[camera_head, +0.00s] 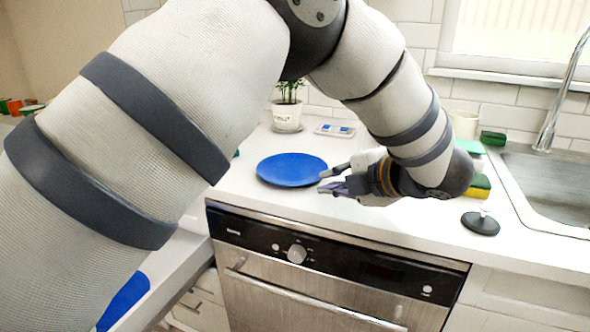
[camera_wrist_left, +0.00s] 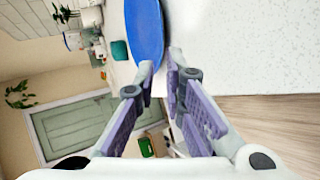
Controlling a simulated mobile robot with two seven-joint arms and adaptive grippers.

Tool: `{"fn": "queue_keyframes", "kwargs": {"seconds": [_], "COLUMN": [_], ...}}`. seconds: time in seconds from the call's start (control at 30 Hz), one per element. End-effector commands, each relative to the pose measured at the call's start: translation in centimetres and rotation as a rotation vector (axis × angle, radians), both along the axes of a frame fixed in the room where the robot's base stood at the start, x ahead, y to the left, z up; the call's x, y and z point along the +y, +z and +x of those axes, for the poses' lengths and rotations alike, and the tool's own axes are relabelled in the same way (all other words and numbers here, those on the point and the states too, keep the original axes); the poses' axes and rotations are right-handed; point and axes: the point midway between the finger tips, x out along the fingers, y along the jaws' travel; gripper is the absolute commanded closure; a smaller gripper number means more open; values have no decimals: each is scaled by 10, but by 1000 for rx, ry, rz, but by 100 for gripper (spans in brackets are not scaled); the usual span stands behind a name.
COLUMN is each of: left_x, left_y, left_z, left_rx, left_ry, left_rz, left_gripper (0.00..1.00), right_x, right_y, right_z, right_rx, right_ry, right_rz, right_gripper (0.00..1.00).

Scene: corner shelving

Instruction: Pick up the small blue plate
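A round blue plate (camera_head: 292,169) lies on the white counter, left of my left gripper (camera_head: 325,180). In the head view the gripper is open sideways at the plate's right rim, with a gap between its fingertips. In the left wrist view the plate (camera_wrist_left: 146,28) shows edge-on beyond the fingertips (camera_wrist_left: 161,68), its near rim reaching the narrow gap between them; I cannot tell if either finger touches it. Another blue piece (camera_head: 125,301), partly hidden by my arm, shows at the lower left. My right gripper is not in view.
A potted plant (camera_head: 288,108) and a small tray (camera_head: 335,130) stand behind the plate. A yellow-green sponge (camera_head: 480,187), a black round stopper (camera_head: 480,223) and the sink (camera_head: 550,180) are on the right. An oven (camera_head: 310,275) is below the counter's front edge.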

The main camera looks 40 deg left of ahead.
Motion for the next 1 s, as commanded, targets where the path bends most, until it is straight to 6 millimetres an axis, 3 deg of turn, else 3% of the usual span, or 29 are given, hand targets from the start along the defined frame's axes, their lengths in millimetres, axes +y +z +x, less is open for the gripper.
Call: {"fn": "queue_keyframes", "kwargs": {"seconds": [0.43, 0.63, 0.67, 0.7, 1.0], "left_x": [58, 60, 60, 60, 60], "left_y": [-31, -31, -31, -31, -30], "left_z": [21, 22, 22, 22, 22], "left_rx": [0, -2, -2, -2, -3], "left_ry": [0, 0, 0, 0, -1], "left_rz": [0, 0, 0, 0, 2], "left_gripper": [90, 90, 92, 100, 100], "right_x": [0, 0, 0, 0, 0], "right_y": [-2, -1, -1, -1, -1], "right_z": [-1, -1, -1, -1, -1], "right_rx": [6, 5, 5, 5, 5], "right_ry": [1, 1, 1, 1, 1], "right_rz": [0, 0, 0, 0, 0], "right_gripper": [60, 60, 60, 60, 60]}}
